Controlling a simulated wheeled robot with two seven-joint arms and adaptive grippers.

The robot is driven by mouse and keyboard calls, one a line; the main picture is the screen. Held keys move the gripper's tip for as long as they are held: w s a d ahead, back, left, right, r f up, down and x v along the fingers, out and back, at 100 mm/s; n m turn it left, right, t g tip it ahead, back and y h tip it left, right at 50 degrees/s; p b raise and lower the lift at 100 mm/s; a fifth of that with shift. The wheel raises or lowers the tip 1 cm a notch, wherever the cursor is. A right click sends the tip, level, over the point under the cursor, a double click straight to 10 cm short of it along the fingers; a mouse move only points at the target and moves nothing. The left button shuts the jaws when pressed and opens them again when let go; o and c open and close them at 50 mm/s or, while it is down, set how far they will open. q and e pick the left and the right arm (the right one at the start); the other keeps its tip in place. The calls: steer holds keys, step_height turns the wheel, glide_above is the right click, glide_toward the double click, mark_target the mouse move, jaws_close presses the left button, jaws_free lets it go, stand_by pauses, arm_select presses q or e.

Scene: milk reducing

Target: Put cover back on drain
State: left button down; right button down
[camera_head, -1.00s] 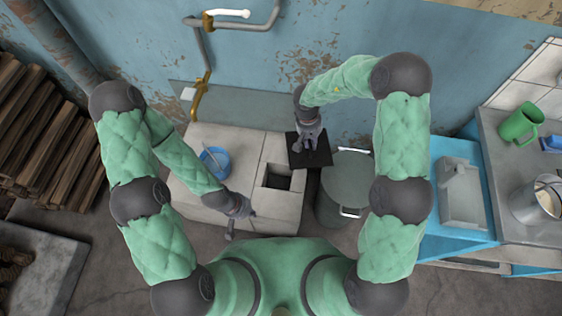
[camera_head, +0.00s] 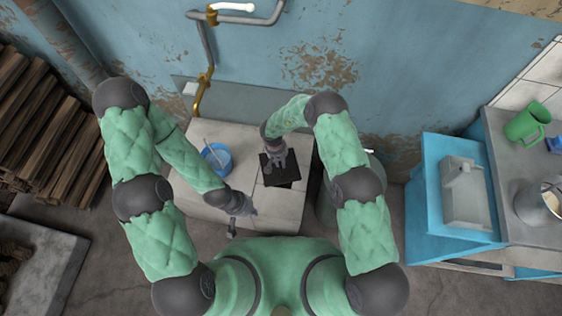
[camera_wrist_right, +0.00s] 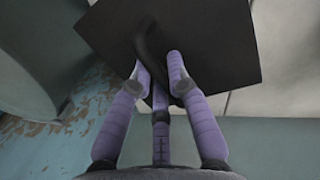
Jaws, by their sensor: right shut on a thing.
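The drain cover (camera_head: 291,172) is a flat black square plate, now over the area of the square drain hole in the pale tiled block (camera_head: 284,208). The plate hides nearly all of the hole, and I cannot tell whether it is seated or held just above. My right gripper (camera_head: 279,163) is shut on the cover's handle. In the right wrist view, the purple fingers (camera_wrist_right: 160,78) close around the dark curved handle on the plate (camera_wrist_right: 222,38). My left gripper (camera_head: 236,222) is near the block's front edge, apart from the cover; its fingers are too small to read.
A blue bowl (camera_head: 222,154) with a stick in it stands on the block, left of the cover. A large grey bin (camera_head: 327,208) stands right of the block, partly behind my right arm. A blue sink unit (camera_head: 432,210) is further right. Stacked wood (camera_head: 50,130) is at left.

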step_height(320, 180, down, 6)
steer(key=b, duration=0.5)
steer(key=shift+f, duration=0.1)
steer(key=shift+f+b, duration=0.55)
steer(key=shift+f, duration=0.05)
stand_by(0.4)
steer(key=c, duration=1.1)
jaws_free()
steer(key=shift+r, duration=0.1)
steer(key=r, duration=0.4)
steer(key=a+r, duration=0.1)
steer(key=r, duration=0.2)
steer(key=a+r, duration=0.1)
steer(key=r, duration=0.3)
steer(key=shift+w+r, duration=0.3)
steer(key=shift+w, duration=0.1)
